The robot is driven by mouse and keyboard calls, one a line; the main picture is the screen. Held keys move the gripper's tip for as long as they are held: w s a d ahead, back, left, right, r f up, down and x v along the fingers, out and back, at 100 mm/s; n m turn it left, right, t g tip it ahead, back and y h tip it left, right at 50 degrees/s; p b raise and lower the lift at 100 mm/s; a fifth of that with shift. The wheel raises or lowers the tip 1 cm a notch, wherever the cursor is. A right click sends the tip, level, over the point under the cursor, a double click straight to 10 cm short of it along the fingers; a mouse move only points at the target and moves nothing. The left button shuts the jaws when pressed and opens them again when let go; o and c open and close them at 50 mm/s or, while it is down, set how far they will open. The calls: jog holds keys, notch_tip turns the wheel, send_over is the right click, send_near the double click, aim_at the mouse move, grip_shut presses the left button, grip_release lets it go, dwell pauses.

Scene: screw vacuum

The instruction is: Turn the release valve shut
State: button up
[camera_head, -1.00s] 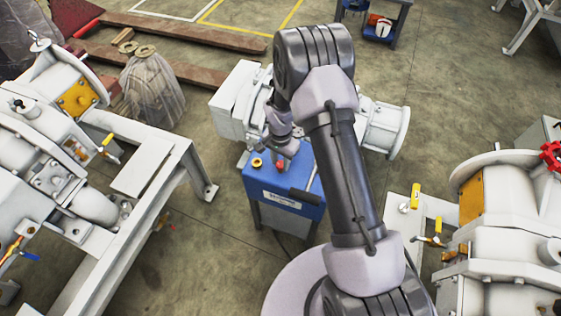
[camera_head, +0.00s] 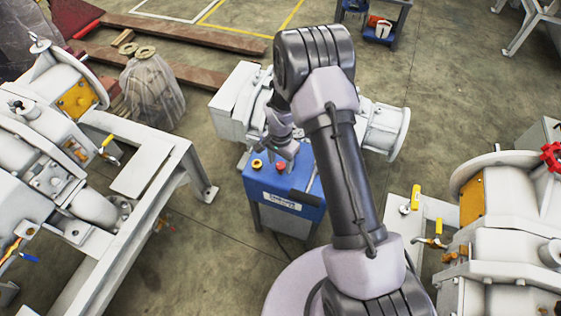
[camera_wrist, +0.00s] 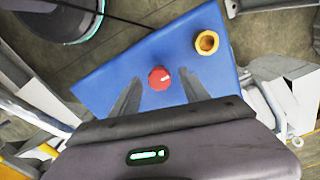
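A red round knob (camera_wrist: 159,78) with a small pale mark sits on top of the blue box (camera_wrist: 185,45). It also shows in the head view (camera_head: 281,165) on the blue box (camera_head: 262,182). No label tells me whether this knob is the release valve. My gripper (camera_wrist: 159,75) is open, with one finger on each side of the red knob in the wrist view. A gap shows on both sides, and nothing is held. In the head view my gripper (camera_head: 275,141) is above and behind the knob. Its fingertips are hard to make out there.
A yellow ring-shaped knob (camera_wrist: 206,42) is on the same box near its edge. A dark-ended lever (camera_head: 303,196) lies at the box's right side. White pump machinery (camera_head: 385,127) stands behind the box. A white steel frame (camera_head: 150,170) stands to the left, with bare floor between.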

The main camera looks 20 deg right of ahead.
notch_tip(320, 180, up, 17)
jog(key=p, duration=0.6)
jog(key=shift+r+p, duration=0.2)
jog(key=shift+p, duration=0.1)
jog(key=shift+r, duration=0.1)
notch_tip(320, 180, up, 8)
jog(key=t, duration=0.1)
send_over(281, 165)
jog(key=s+a+r+n+t, duration=0.2)
jog(key=s+r, duration=0.6)
jog(key=r, duration=0.4)
jog(key=s+a+r+n+t+y, duration=0.1)
jog(key=s+r+n, duration=0.1)
jog(key=s, duration=0.6)
jog(key=s+a+r+n+t+y, duration=0.1)
jog(key=s+r+n, duration=0.1)
jog(key=s+r, duration=0.3)
jog(key=s, duration=0.4)
jog(key=shift+r+t, duration=0.25)
jog(key=shift+t, duration=0.15)
jog(key=shift+a, duration=0.1)
